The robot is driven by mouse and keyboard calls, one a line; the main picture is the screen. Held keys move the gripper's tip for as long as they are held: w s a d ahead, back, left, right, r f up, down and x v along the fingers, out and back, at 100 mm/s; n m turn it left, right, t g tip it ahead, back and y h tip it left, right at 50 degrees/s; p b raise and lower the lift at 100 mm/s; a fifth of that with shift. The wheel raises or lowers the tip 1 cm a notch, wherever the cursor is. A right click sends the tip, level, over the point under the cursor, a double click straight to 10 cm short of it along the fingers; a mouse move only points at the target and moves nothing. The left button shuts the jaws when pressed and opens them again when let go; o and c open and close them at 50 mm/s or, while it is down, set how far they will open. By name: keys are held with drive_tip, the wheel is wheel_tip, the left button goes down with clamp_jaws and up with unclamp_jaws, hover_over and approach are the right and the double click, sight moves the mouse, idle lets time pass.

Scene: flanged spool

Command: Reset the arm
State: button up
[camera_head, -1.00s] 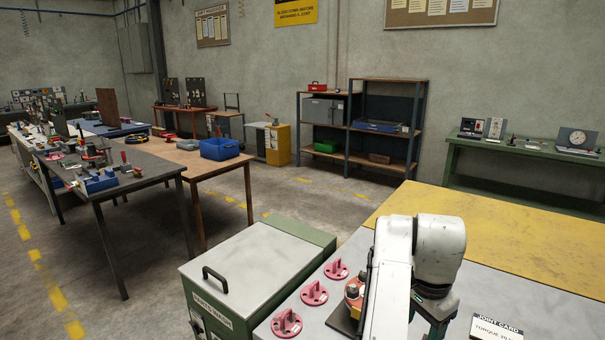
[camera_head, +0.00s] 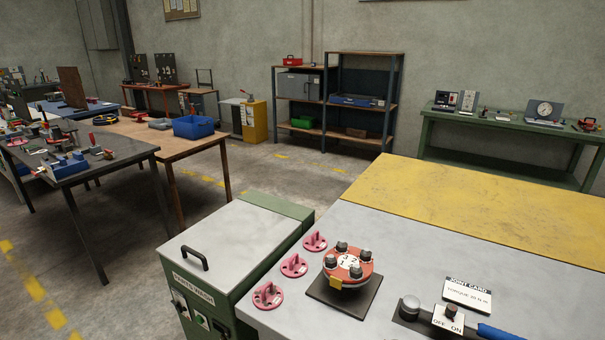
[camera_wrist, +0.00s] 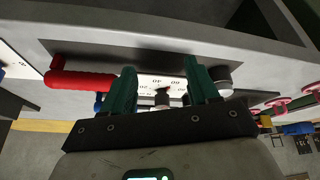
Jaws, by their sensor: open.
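The flanged spool (camera_head: 348,268), with a red-orange top flange, several dark bolts and a numbered white centre, stands upright on a dark square plate (camera_head: 343,296). It shows clearly in the head view, with nothing in front of it. My gripper (camera_wrist: 160,78) shows only in the wrist view. Its two green fingers are apart. A white labelled plate with a small knob (camera_wrist: 162,98) shows beyond and between them, and I see nothing held. My arm is out of the head view, so the gripper's place relative to the spool is hard to tell.
A green cabinet (camera_head: 235,245) adjoins. The yellow bench section (camera_head: 470,205) is clear.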

drive_tip(key=s+a+f+n+y, duration=0.1)
drive_tip(key=s+a+n+y, duration=0.15)
drive_tip(key=s+a, duration=0.45)
drive_tip(key=s+d+f+g, duration=0.3)
drive_tip(key=s+f, duration=0.3)
drive_tip(key=s, duration=0.5)
drive_tip(key=shift+s+g+h, duration=0.25)
drive_tip(key=shift+g+h, duration=0.05)
drive_tip(key=shift+h, duration=0.05)
drive_tip(key=shift+d, duration=0.1)
idle(0.3)
